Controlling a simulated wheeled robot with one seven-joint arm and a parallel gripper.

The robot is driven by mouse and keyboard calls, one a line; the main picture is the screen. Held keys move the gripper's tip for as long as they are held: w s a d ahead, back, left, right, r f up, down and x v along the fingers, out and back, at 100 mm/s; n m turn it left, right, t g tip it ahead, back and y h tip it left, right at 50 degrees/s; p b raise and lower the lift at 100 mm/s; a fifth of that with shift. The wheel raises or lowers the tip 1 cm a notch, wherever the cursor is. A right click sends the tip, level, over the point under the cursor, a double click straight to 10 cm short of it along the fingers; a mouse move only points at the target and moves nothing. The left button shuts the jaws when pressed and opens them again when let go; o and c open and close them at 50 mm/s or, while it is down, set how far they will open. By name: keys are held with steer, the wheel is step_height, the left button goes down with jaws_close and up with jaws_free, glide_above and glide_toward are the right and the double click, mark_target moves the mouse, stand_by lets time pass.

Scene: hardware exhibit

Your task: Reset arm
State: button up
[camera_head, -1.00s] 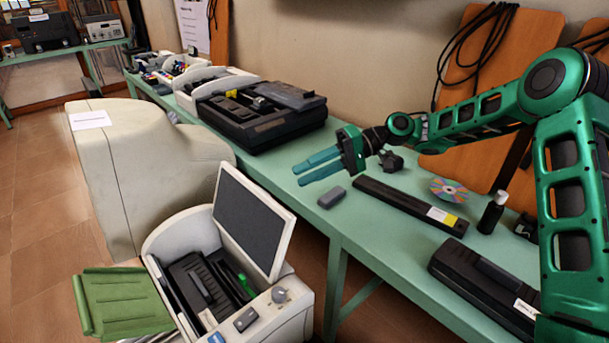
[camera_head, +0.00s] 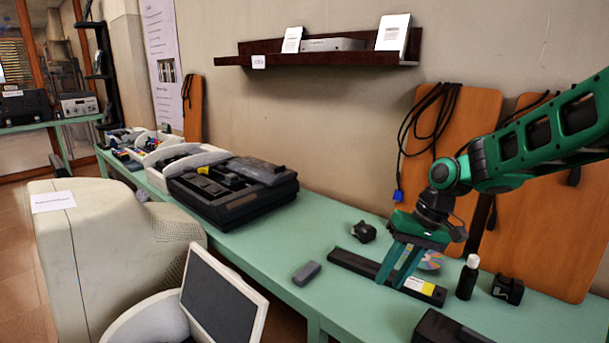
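My green arm reaches in from the right edge. My gripper (camera_head: 392,283) points down over the green table (camera_head: 345,305), in front of a long black bar (camera_head: 352,262) with a yellow and white label. Its two teal fingers stand apart with a gap between them, and nothing shows in that gap but the bar behind or below. I cannot tell whether the fingertips touch the bar. A disc (camera_head: 431,259) is partly hidden behind the gripper.
A small grey block (camera_head: 307,273), a black bottle (camera_head: 468,277) and small black devices (camera_head: 364,232) stand close by. A large black machine (camera_head: 232,190) is further left. A screen (camera_head: 222,300) and a beige monitor (camera_head: 120,255) stand in front. A dark wall shelf (camera_head: 330,56) hangs above.

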steer(key=s+d+r+m+h, duration=0.1)
steer(key=s+d, duration=0.2)
steer(key=d, duration=0.1)
steer(key=s+d+m+h, duration=0.1)
steer(key=s+d, duration=0.3)
steer(key=s+d+r+m, duration=0.1)
steer(key=s+d, duration=0.3)
steer(key=d, duration=0.1)
steer(key=shift+r+t+h, duration=0.3)
steer(key=shift+h, duration=0.1)
steer(key=s+d+m, duration=0.2)
steer(key=s+d, duration=0.2)
steer(key=s, duration=0.4)
steer(key=s+d+m+h, duration=0.1)
steer(key=s+d+m, duration=0.1)
steer(key=s, duration=0.6)
steer(key=shift+s+d+f, duration=0.3)
steer(key=shift+s+d, duration=0.05)
steer(key=shift+d, duration=0.5)
